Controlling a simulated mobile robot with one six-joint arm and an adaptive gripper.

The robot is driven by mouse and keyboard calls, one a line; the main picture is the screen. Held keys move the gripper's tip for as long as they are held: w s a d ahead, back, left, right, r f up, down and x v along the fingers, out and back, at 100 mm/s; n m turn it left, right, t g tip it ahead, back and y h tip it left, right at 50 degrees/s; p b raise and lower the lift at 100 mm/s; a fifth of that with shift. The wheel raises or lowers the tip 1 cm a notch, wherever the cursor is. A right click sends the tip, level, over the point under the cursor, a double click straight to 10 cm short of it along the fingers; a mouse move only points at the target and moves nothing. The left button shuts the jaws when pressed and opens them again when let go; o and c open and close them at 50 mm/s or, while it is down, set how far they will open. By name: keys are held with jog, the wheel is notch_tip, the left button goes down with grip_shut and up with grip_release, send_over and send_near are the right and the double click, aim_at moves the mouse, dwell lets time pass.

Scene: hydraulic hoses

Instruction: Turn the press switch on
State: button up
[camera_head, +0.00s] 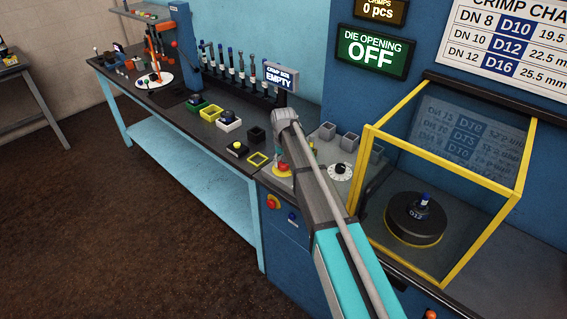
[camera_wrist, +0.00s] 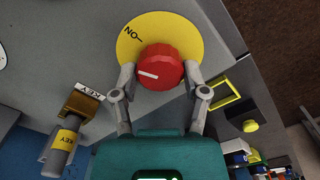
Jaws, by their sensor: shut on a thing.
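The press switch is a red round knob (camera_wrist: 160,68) with a white pointer line, on a yellow plate (camera_wrist: 184,22) marked ON. In the wrist view the pointer line lies toward the left side, and the ON mark is at the plate's upper left. My gripper (camera_wrist: 159,78) has one finger on each side of the knob and is shut on it. In the head view my arm reaches down to the red knob (camera_head: 283,168) and partly hides it. The green display (camera_head: 372,52) reads DIE OPENING OFF.
A key with a KEY tag (camera_wrist: 89,90) stands left of the knob in the wrist view. A white dial (camera_head: 340,171) and grey bins (camera_head: 350,141) are close by. The yellow-framed press guard (camera_head: 451,185) stands right of my arm.

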jog(key=m, duration=0.4)
jog(key=shift+m, duration=0.4)
jog(key=shift+s, duration=0.1)
jog(key=o, duration=1.1)
jog(key=shift+o, duration=0.2)
jog(key=shift+n, duration=0.5)
